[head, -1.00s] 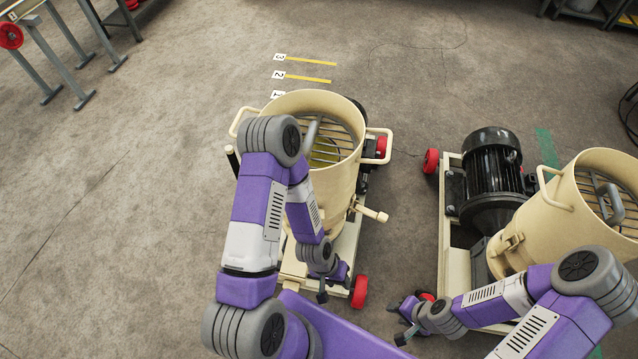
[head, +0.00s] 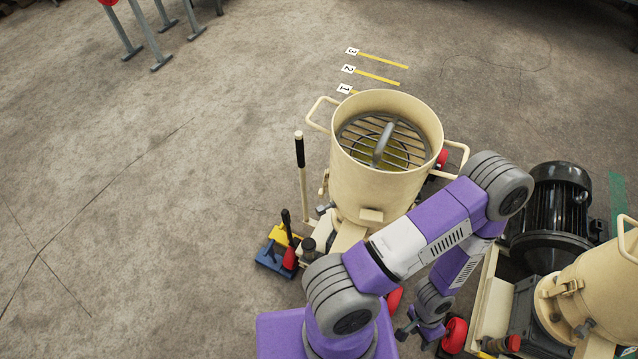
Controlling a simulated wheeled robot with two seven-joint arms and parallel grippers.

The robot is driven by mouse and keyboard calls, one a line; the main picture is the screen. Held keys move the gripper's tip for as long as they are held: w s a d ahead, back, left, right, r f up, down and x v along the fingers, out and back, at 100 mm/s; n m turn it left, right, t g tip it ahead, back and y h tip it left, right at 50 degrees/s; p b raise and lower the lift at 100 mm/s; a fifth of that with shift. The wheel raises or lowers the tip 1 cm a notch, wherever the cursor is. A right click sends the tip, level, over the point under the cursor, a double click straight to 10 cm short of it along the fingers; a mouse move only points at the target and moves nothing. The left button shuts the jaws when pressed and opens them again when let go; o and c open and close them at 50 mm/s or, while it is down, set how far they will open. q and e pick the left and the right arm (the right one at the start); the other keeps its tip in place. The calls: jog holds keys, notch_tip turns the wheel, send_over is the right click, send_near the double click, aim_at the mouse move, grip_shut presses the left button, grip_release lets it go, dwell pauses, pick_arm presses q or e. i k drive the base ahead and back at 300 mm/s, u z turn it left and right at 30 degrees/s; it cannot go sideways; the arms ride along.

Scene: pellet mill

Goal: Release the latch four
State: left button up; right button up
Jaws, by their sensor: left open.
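A cream pellet mill with a round barred hopper (head: 352,180) stands at the middle. A small latch-like fitting (head: 324,186) shows on the hopper's left side, and a cream block (head: 371,215) sits low on its front. A second cream mill (head: 605,282) stands at the right edge, with a latch-like clasp (head: 567,288) on its body. I cannot tell which fitting is latch four. My left gripper (head: 418,338) is open and empty, low between the two mills and apart from these fittings. My left arm hides the first mill's lower right. My right gripper is out of view.
A black motor (head: 555,205) stands right of my arm. A black-handled lever (head: 300,150) rises left of the hopper. A blue and yellow item (head: 276,252) and a red, black-handled one (head: 289,250) are below it.

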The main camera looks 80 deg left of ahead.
aim_at(322, 191)
jog(key=k, duration=1.25)
jog(key=u, duration=1.9)
jog(key=k, duration=0.5)
jog(key=u, duration=1.85)
jog(key=i, duration=1.55)
jog(key=z, duration=2.4)
